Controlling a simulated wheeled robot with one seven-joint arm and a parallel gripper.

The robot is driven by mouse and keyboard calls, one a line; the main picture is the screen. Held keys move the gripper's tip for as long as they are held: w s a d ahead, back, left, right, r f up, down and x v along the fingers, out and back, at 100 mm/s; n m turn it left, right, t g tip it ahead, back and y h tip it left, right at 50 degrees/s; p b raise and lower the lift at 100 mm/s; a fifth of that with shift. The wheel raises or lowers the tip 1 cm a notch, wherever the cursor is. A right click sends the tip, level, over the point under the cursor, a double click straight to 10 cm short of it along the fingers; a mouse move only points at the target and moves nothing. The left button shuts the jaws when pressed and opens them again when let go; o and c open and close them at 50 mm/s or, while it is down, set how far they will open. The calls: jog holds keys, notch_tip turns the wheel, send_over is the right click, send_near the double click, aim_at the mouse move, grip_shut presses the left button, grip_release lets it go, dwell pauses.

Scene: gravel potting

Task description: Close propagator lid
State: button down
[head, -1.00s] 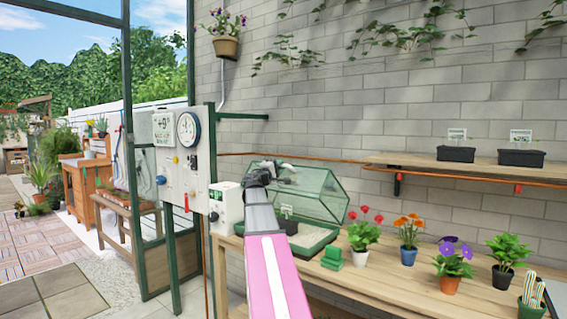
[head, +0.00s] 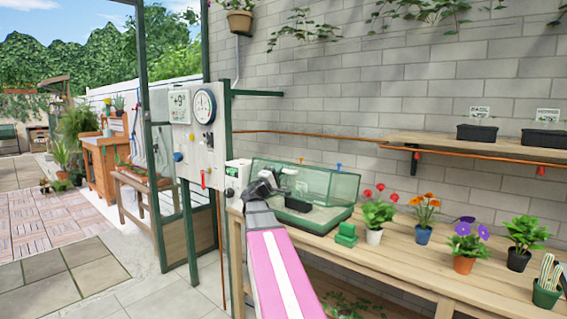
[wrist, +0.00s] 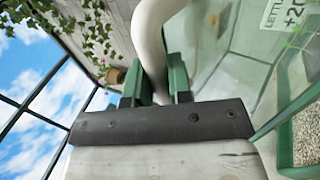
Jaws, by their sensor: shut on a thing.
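The propagator stands at the left end of the wooden bench, with a green tray (head: 325,224) and a clear, green-edged lid (head: 335,188). My gripper (head: 272,184) is at the lid's left front side. In the wrist view its green fingers (wrist: 162,80) are shut on a white curved handle (wrist: 150,35). The lid's clear panel (wrist: 235,50) fills the right of that view, with the gravel-filled tray edge (wrist: 284,140) beyond. My arm hides part of the propagator's left side.
A white box (head: 237,176) stands close to the left of my gripper, by the instrument panel (head: 203,140). A small green block stack (head: 346,234) and potted flowers (head: 376,214) stand to the right. A shelf (head: 440,153) juts from the brick wall.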

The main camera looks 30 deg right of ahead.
jog(key=s+a+f+h, duration=0.1)
jog(key=a+f, duration=0.2)
jog(key=f, duration=0.5)
jog(key=shift+s+f, duration=0.15)
jog(key=c, duration=1.1)
grip_release()
jog(key=shift+f+t, duration=0.1)
jog(key=shift+t, duration=0.2)
jog(key=shift+o, duration=0.2)
jog(key=shift+a, duration=0.1)
jog(key=v, duration=1)
jog(key=shift+a+f, duration=0.2)
jog(key=shift+a, duration=0.05)
jog(key=shift+s, duration=0.1)
